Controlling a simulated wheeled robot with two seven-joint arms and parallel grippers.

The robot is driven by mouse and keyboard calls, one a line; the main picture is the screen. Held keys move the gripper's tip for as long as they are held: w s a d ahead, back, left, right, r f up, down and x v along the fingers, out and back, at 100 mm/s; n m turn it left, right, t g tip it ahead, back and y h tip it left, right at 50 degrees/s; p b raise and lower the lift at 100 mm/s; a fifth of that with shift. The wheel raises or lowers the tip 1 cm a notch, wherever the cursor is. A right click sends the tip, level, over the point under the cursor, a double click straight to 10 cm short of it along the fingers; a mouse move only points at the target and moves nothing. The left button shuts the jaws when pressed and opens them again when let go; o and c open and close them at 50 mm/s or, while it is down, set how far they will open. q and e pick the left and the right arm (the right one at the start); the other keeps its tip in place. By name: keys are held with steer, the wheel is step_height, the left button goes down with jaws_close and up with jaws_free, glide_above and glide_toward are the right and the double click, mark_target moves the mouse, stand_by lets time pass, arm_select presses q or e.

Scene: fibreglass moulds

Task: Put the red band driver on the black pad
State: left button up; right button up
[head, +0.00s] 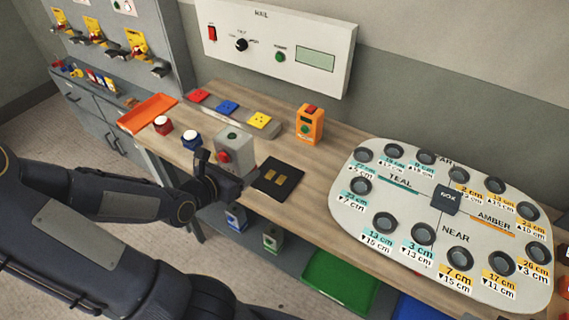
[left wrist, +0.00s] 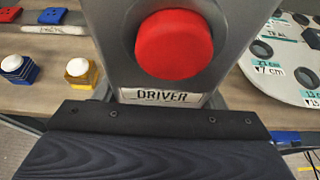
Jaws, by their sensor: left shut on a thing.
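The driver (head: 235,143) is a grey box with a round red button on its face. The black pad (head: 290,172), a flat square with two gold contacts, lies bare on the bench just right of the driver. My right gripper is not in view.
Red (head: 162,125) and blue (head: 192,140) white-topped jars stand left of the driver; a yellow one (left wrist: 80,72) shows in the left wrist view. An orange tester (head: 310,124) stands behind the pad. A large white holed board (head: 400,205) lies to the right. Blue and green units sit below.

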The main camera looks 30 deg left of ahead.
arm_select(q)
steer(key=shift+w, duration=0.4)
steer(key=shift+w+d+f, duration=0.25)
steer(key=shift+w, duration=0.4)
steer(key=w+f+b, duration=0.1)
steer(key=w+f, duration=0.1)
steer(key=w, duration=0.1)
steer(key=w+d+f+b, duration=0.1)
steer(key=w+f, duration=0.2)
steer(key=w, duration=0.1)
steer(key=w+f+b, duration=0.2)
steer(key=w+f, duration=0.1)
steer(key=w, duration=0.1)
steer(key=shift+w+d+f, duration=0.1)
steer(key=shift+d+f, duration=0.1)
steer(key=shift+d, duration=0.15)
steer(key=shift+w+d+f, duration=0.15)
steer(key=shift+w+f, duration=0.15)
steer(key=shift+f, duration=0.15)
step_height(320, 180, down, 2)
steer(key=shift+f+p, duration=0.15)
steer(key=shift+p, duration=0.4)
steer(key=shift+f, duration=0.35)
